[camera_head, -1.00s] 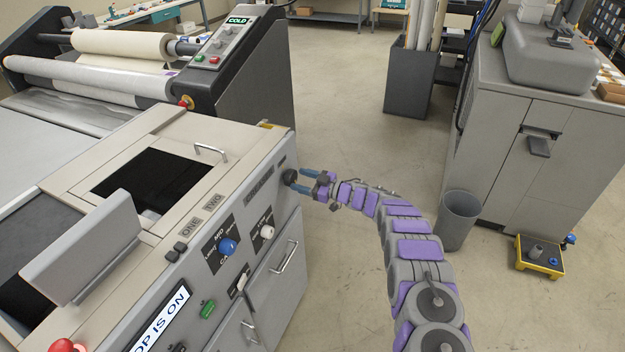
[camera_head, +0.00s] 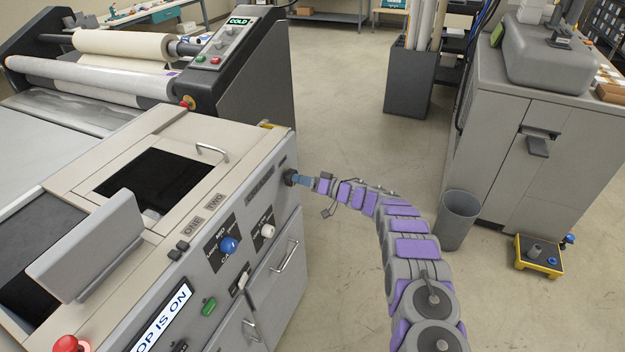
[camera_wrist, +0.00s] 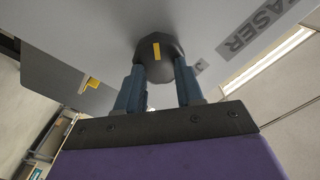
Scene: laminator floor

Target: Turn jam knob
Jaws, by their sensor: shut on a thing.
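The jam knob (camera_wrist: 158,58) is a dark, faceted knob with a yellow pointer mark, on the grey panel of the machine. In the wrist view my gripper (camera_wrist: 158,85) has one blue finger on each side of the knob and is shut on it. In the head view my gripper (camera_head: 299,180) reaches the knob (camera_head: 289,177) at the right end of the machine's front panel (camera_head: 281,160). The fingers partly cover the knob there. Lettering shows on the panel beside the knob in the wrist view, partly hidden.
The panel also carries a blue knob (camera_head: 229,246), a white knob (camera_head: 268,231) and a green switch (camera_head: 209,307). A door handle (camera_head: 287,255) sticks out below. A grey bin (camera_head: 458,218) stands right of my arm by a grey cabinet (camera_head: 510,160).

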